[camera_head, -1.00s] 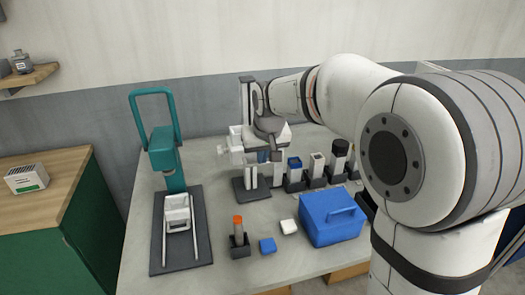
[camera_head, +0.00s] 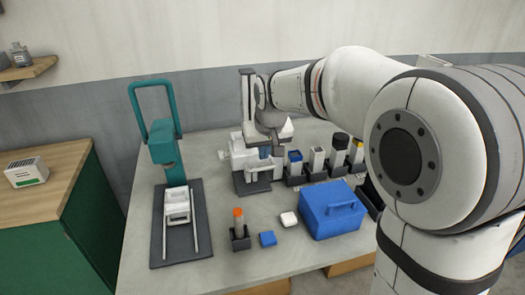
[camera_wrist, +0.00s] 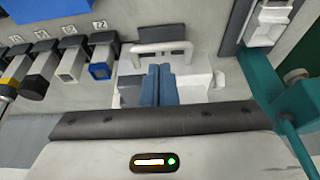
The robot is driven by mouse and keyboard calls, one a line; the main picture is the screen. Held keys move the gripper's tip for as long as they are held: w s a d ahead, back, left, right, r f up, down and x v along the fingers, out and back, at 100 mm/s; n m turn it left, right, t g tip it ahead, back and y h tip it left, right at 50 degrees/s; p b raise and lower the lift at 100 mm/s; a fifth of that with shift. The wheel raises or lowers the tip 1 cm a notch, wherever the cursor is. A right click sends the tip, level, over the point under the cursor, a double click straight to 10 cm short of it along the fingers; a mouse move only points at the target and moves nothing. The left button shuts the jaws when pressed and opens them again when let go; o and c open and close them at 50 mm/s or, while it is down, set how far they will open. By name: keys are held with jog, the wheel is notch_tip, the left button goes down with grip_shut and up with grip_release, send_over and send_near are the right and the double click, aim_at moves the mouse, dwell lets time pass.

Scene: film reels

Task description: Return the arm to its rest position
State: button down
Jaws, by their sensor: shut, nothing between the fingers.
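My gripper (camera_head: 266,152) hangs over the back of the table in the head view. Its two blue-grey fingers (camera_wrist: 158,85) lie side by side in the wrist view, shut with nothing between them. A white device on a dark base (camera_head: 238,158) stands just below and behind the fingers. It also shows in the wrist view (camera_wrist: 195,88), partly covered by the fingers. Whether the fingers touch it I cannot tell. My arm reaches in from the right, bent, with its large shoulder near the camera.
A teal press (camera_head: 163,147) stands at the left. A row of dark holders with vials (camera_head: 316,160) is right of the device. A blue box (camera_head: 332,210), an orange-capped vial (camera_head: 239,230), a blue cap (camera_head: 267,239) and a white cap (camera_head: 289,219) lie in front.

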jog(key=a+v, duration=0.1)
jog(key=v, duration=0.8)
jog(key=s+d+f+m, duration=0.1)
jog(key=s+d+f, duration=0.3)
jog(key=s, duration=0.3)
jog(key=s+d+f+m+g, duration=0.1)
jog(key=s+d+f, duration=0.4)
jog(key=s, duration=0.3)
jog(key=s+d+f+m+h, duration=0.1)
jog(key=s+d+f, duration=0.3)
jog(key=s+d, duration=0.2)
jog(key=shift+s+f, duration=0.35)
jog(key=shift+s, duration=0.3)
jog(key=shift+d, duration=0.1)
